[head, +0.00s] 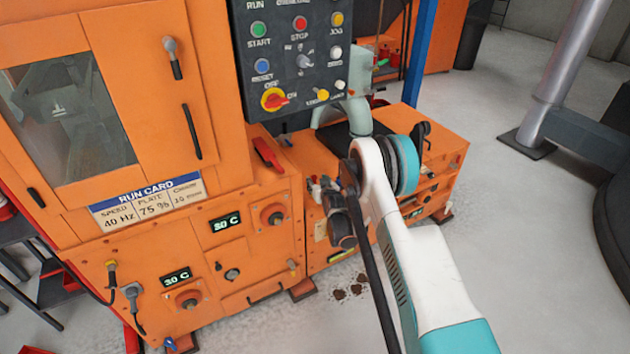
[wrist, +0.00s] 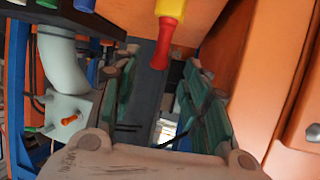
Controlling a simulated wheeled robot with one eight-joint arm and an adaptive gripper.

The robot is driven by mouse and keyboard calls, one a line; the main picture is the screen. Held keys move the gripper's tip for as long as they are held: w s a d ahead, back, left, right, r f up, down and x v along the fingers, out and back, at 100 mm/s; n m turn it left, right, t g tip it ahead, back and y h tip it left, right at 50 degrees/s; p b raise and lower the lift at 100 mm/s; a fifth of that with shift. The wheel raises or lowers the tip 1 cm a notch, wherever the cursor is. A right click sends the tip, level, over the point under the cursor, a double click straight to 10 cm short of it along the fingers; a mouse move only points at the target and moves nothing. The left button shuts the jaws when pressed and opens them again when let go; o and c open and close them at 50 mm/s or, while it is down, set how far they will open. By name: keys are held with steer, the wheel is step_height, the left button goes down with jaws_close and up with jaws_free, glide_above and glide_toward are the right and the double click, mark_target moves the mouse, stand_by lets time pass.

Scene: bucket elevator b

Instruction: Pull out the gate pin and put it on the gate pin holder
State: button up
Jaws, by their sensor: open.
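My gripper (wrist: 161,60) is open, with green-padded fingers on both sides of a gap; nothing is visibly held. I cannot tell how far the red handle is from the fingers. I cannot make out the gate pin holder.
The orange cabinet (head: 235,180) fills the left of the head view, with a dark control panel (head: 290,50) above. A red lever (head: 266,153) sticks out at its right edge. A grey pipe (wrist: 62,65) and box stand left in the wrist view.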

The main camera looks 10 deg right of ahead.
steer(key=v, duration=0.6)
stand_by(0.3)
